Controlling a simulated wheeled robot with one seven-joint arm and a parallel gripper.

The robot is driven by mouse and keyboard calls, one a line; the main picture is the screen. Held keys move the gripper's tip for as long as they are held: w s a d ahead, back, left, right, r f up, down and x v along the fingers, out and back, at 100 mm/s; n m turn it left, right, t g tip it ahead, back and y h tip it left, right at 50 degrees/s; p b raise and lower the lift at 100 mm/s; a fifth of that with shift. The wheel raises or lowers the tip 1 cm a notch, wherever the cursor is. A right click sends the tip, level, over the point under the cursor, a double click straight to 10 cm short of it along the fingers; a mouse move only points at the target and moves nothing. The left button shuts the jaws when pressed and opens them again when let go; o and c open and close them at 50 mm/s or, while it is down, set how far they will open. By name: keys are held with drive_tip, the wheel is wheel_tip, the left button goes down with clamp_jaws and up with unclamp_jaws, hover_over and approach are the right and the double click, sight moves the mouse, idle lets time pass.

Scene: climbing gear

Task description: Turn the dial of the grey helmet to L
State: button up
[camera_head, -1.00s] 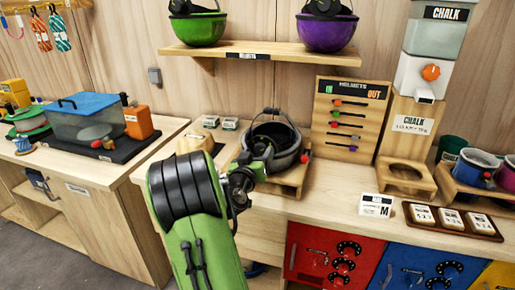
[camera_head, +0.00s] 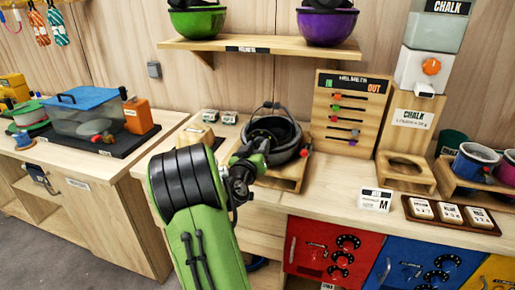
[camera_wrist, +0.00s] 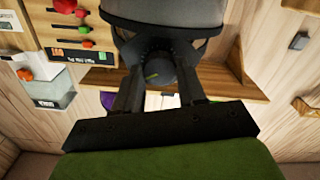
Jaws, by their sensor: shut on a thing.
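The grey helmet (camera_head: 275,136) rests upside down on a wooden stand on the counter, its dark inside facing up. In the wrist view its grey shell (camera_wrist: 165,12) fills the top. The dial (camera_wrist: 160,68) is a dark round knob with a small green mark, on the helmet's rim side facing me. My gripper (camera_wrist: 160,82) has one finger on each side of the dial and is shut on it. In the head view my arm's wrist covers the dial and fingertips. I cannot read any size letter on the dial.
A white card with "M" (camera_head: 375,199) stands on the counter to the right. A peg board marked IN and OUT (camera_head: 345,112) stands behind. Green (camera_head: 197,20) and purple (camera_head: 327,26) helmets sit on the shelf above. A chalk dispenser (camera_head: 425,70) stands at right.

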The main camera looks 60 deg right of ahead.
drive_tip(key=n, duration=0.6)
drive_tip(key=shift+p, duration=0.3)
drive_tip(key=n+p, duration=0.2)
drive_tip(key=n, duration=0.3)
drive_tip(key=shift+n, duration=0.4)
drive_tip(key=n+p, duration=0.3)
drive_tip(key=n, duration=0.3)
drive_tip(key=n+p, duration=0.3)
drive_tip(key=n, duration=0.2)
drive_tip(key=shift+p, duration=0.4)
drive_tip(key=shift+f+n, duration=0.1)
drive_tip(key=shift+n, duration=0.3)
drive_tip(key=o, duration=1.1)
